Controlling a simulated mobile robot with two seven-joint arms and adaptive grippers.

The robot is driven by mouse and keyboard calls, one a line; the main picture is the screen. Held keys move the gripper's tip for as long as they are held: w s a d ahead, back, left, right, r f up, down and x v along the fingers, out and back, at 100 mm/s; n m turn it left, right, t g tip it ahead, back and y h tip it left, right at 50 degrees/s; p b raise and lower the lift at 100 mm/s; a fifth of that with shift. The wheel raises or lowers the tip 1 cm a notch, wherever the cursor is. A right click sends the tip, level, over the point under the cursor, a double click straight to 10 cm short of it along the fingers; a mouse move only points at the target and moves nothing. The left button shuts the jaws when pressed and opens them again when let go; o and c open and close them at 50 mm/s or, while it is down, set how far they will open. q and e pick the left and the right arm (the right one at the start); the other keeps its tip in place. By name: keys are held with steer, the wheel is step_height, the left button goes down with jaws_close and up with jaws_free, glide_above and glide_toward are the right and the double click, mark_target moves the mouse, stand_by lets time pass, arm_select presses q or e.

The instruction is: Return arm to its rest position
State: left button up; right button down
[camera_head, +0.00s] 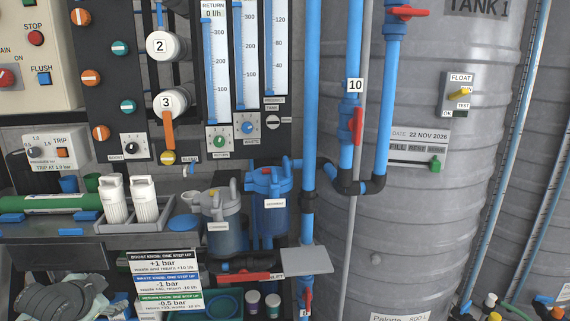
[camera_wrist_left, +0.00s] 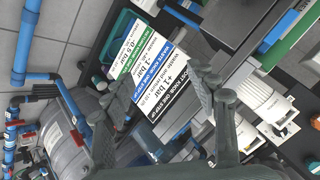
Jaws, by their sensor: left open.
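The sign cards (camera_head: 165,285) are behind the gap between the fingers in that view (camera_wrist_left: 150,75). My right gripper is in neither view.
Two white bottles (camera_head: 130,200) stand in a grey tray on the shelf. Filter housings (camera_head: 222,222) and blue pipes (camera_head: 311,120) with red valve handles rise right of the sign cards. A large grey tank (camera_head: 440,220) fills the right. A knob panel (camera_head: 150,70) is above.

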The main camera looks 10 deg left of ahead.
arm_select(q)
steer(key=s+d+f+n+g, duration=0.1)
steer(key=s+d+f, duration=0.2)
steer(key=f, duration=0.3)
steer(key=s+d+f+g+h, duration=0.1)
steer(key=s+d+f, duration=0.1)
steer(key=f, duration=0.4)
steer(key=s+d+f+n+g, duration=0.1)
steer(key=s+d+f, duration=0.2)
steer(key=f, duration=0.3)
steer(key=s+d+f+n+g+h, duration=0.1)
steer(key=s+d+f+g+h, duration=0.1)
steer(key=s+d+f, duration=1)
step_height(320, 180, down, 2)
steer(key=shift+d+f+g, duration=0.25)
steer(key=shift+d+g, duration=0.35)
steer(key=shift+d, duration=0.5)
steer(key=shift+s, duration=0.1)
